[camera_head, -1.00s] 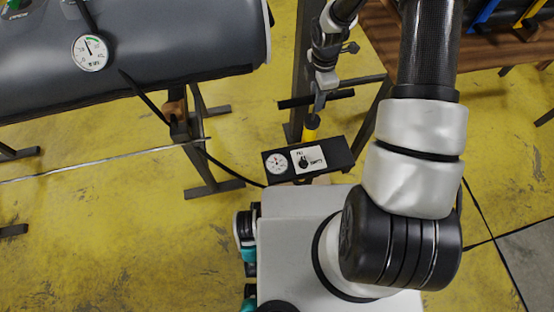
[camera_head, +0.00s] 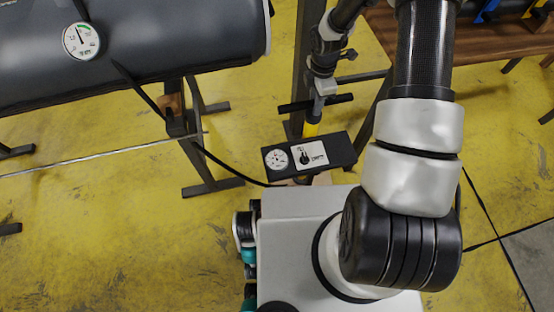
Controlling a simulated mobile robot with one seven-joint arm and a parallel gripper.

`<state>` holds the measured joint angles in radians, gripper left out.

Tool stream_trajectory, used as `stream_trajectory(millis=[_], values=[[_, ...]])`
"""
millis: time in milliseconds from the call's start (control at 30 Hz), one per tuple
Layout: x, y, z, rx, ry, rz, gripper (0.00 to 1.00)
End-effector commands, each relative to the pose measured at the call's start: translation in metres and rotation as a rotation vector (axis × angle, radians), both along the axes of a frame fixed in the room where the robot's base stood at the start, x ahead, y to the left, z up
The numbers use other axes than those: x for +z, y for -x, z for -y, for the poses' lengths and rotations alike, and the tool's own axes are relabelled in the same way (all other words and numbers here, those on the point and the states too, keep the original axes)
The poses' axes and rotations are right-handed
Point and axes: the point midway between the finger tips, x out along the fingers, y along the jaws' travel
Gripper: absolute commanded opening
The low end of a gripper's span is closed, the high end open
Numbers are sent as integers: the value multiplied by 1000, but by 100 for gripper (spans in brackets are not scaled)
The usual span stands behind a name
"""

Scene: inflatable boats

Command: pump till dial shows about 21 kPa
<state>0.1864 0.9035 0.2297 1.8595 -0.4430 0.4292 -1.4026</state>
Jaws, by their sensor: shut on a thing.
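A round white dial (camera_head: 81,41) sits on the dark grey inflatable tube (camera_head: 170,45) at the upper left. Its needle points nearly straight up, a little left; the numbers are too small to read. The pump has a yellow barrel (camera_head: 311,130) and a black cross handle (camera_head: 315,102). My gripper (camera_head: 323,90) is at the top of the pump, shut on the handle. At the pump's foot is a black box (camera_head: 342,150) with a small white gauge (camera_head: 276,159) and a white label with a knob (camera_head: 306,155). A black hose (camera_head: 215,160) runs from the tube down to the box.
A wooden bench (camera_head: 490,62) with blue and yellow items stands at the upper right. Dark metal stand legs (camera_head: 195,150) hold the tube. A thin pale rod (camera_head: 100,159) crosses at left. The yellow floor (camera_head: 110,240) is clear at lower left.

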Motion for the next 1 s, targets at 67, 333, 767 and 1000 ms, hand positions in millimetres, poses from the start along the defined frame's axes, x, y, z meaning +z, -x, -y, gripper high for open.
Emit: stream_trajectory(millis=[67, 333, 767, 1000], values=[[2, -1, 0, -1, 1, 1, 0], [42, -2, 0, -1, 0, 3, 0], [112, -2, 0, 0, 1, 5, 0], [150, -3, 0, 0, 1, 6, 0]])
